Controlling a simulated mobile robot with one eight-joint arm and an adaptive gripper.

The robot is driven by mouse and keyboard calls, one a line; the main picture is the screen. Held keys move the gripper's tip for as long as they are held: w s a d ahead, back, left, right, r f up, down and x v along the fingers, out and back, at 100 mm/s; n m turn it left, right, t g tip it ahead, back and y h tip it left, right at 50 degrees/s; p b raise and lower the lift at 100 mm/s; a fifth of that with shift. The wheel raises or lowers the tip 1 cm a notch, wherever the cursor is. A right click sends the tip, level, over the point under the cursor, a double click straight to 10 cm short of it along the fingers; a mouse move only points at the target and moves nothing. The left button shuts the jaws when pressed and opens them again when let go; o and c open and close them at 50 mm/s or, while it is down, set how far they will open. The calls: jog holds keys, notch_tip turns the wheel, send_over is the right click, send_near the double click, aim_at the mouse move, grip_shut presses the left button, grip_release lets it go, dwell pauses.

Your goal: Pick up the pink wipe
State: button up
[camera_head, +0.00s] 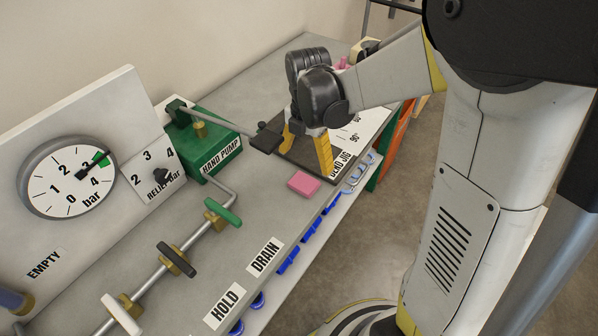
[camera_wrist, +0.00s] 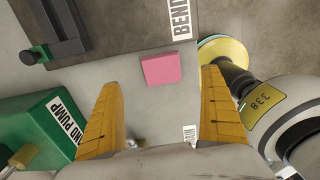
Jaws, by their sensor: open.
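The pink wipe (camera_head: 303,183) is a small flat block lying on the grey bench top, near its front edge and just in front of the dark bend jig plate. In the wrist view the pink wipe (camera_wrist: 161,69) lies beyond my fingertips, between their lines, with nothing touching it. My gripper (camera_head: 306,150) has yellow fingers and hangs above the bend jig area. In the wrist view my gripper (camera_wrist: 160,88) is open and empty, with the fingers wide apart. The wipe is in full view in the wrist view.
A green hand pump (camera_head: 205,140) stands left of my gripper. The dark bend jig (camera_head: 291,151) lies behind the wipe. A pipe with several valve handles (camera_head: 177,258) runs along the bench. Blue items (camera_head: 310,228) line the front edge.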

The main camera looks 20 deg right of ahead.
aim_at(306, 180)
notch_tip(306, 180, down, 8)
jog(key=b, duration=0.3)
jog(key=shift+s+f+b, duration=0.15)
jog(key=shift+f+b, duration=0.05)
jog(key=shift+b, duration=0.1)
jog(key=shift+r, duration=0.1)
jog(key=c, duration=0.9)
